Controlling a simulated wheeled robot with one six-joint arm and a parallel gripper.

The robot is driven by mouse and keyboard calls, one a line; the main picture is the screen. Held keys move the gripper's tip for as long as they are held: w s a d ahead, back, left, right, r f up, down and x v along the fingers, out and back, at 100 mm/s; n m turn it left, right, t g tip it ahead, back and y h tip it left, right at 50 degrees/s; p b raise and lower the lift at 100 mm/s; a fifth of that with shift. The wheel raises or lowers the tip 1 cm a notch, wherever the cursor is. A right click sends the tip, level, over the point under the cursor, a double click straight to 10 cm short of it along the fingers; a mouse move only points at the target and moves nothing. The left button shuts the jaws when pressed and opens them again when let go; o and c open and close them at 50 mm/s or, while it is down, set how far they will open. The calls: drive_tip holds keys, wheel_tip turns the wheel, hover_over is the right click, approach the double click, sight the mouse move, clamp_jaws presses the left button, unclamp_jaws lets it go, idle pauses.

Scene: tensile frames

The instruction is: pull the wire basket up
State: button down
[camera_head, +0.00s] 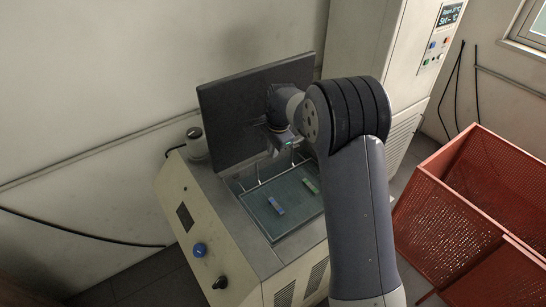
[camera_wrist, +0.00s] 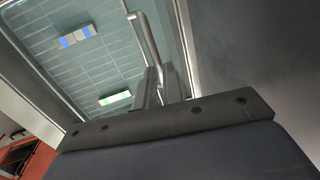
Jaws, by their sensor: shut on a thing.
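The wire basket (camera_head: 262,200) sits in the rectangular well of a beige machine, in the middle of the head view. Its mesh floor shows at upper left in the wrist view (camera_wrist: 85,75), with a pale metal handle rod (camera_wrist: 147,38) rising beside it. A blue-and-white piece (camera_head: 276,205) and a green-and-white piece (camera_head: 310,185) lie in the basket. My gripper (camera_wrist: 160,82) is shut on the handle rod. In the head view my arm partly hides the gripper and the handle's top. I cannot tell how deep the basket sits.
The machine's dark lid (camera_head: 235,110) stands open behind the well. A tall beige cabinet (camera_head: 395,60) stands behind my arm. Red perforated crates (camera_head: 460,205) are at the right. A small jar (camera_head: 196,143) stands left of the lid.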

wheel_tip(320, 180, up, 3)
drive_tip(key=shift+r+p, duration=0.2)
drive_tip(key=shift+p, duration=0.1)
drive_tip(key=c, duration=1.5)
unclamp_jaws()
drive_tip(key=shift+f, duration=0.2)
drive_tip(key=r, duration=0.3)
drive_tip(key=s+r+b, duration=0.1)
drive_tip(key=r, duration=0.3)
drive_tip(key=d+r+b, duration=0.1)
drive_tip(key=r, duration=0.2)
drive_tip(key=shift+s+d+r, duration=0.1)
drive_tip(key=shift+s+r, duration=0.25)
drive_tip(key=shift+s, duration=0.05)
drive_tip(key=shift+f, duration=0.15)
drive_tip(key=f, duration=0.5)
drive_tip(key=w+f, duration=0.1)
drive_tip(key=f, duration=0.4)
drive_tip(key=a+f, duration=0.1)
drive_tip(key=f, duration=0.5)
drive_tip(key=shift+w+a, duration=0.1)
drive_tip(key=shift+w, duration=0.3)
drive_tip(key=shift+r, duration=0.1)
